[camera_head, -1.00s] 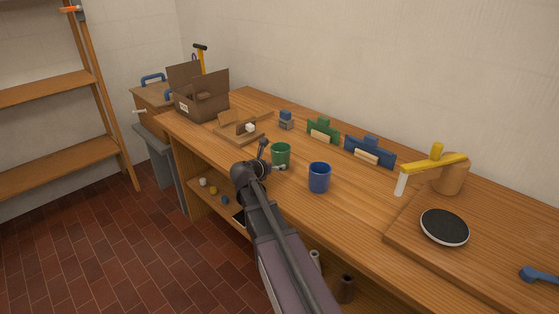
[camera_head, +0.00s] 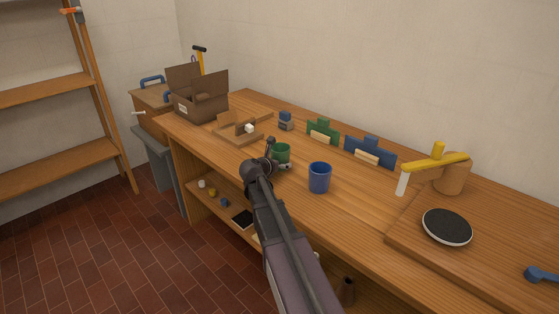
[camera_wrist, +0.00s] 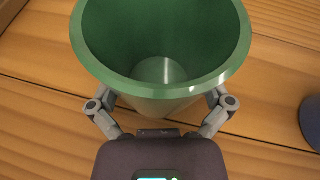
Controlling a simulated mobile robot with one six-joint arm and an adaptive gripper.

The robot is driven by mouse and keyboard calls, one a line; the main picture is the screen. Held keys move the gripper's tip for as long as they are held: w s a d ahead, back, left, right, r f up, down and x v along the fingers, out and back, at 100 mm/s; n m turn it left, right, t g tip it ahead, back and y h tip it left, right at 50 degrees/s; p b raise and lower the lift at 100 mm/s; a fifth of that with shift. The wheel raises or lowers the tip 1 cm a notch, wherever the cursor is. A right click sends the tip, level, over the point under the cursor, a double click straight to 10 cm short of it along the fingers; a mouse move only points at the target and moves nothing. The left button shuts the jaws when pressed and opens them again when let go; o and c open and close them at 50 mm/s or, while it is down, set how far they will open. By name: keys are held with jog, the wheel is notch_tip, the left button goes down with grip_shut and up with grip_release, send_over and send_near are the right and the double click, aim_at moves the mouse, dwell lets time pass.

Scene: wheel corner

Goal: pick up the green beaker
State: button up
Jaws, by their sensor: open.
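The green beaker (camera_head: 283,152) stands upright on the wooden workbench (camera_head: 345,207), left of a blue beaker (camera_head: 319,178). In the wrist view the green beaker (camera_wrist: 161,88) fills the upper middle, open side toward the camera, and looks empty. My gripper (camera_head: 276,157) is at the beaker's near side in the head view and hides part of it. In the wrist view my gripper (camera_wrist: 161,97) is open, one finger on each side of the beaker's near wall. I cannot tell whether the fingers touch it.
The blue beaker shows at the wrist view's right edge (camera_wrist: 311,121). A cardboard box (camera_head: 199,98) and a wooden tray (camera_head: 238,132) stand farther left. Green (camera_head: 322,131) and blue (camera_head: 370,151) holders stand behind. A round black plate (camera_head: 447,226) lies to the right.

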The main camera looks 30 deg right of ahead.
jog(key=shift+w+d, duration=0.1)
dwell(0.5)
jog(key=c, duration=1)
jog(key=shift+o, duration=0.2)
jog(key=shift+r, duration=0.1)
notch_tip(320, 180, up, 3)
jog(key=p, duration=0.3)
jog(key=shift+f, duration=0.2)
jog(key=s+a, duration=0.3)
jog(key=s, duration=0.1)
jog(key=s+a+r+p, duration=0.1)
jog(key=s+a, duration=0.2)
jog(key=s, duration=0.1)
jog(key=s+a+r+p, duration=0.1)
jog(key=s+a, duration=0.2)
jog(key=s, duration=0.2)
jog(key=shift+s+a, duration=0.1)
jog(key=shift+a, duration=0.05)
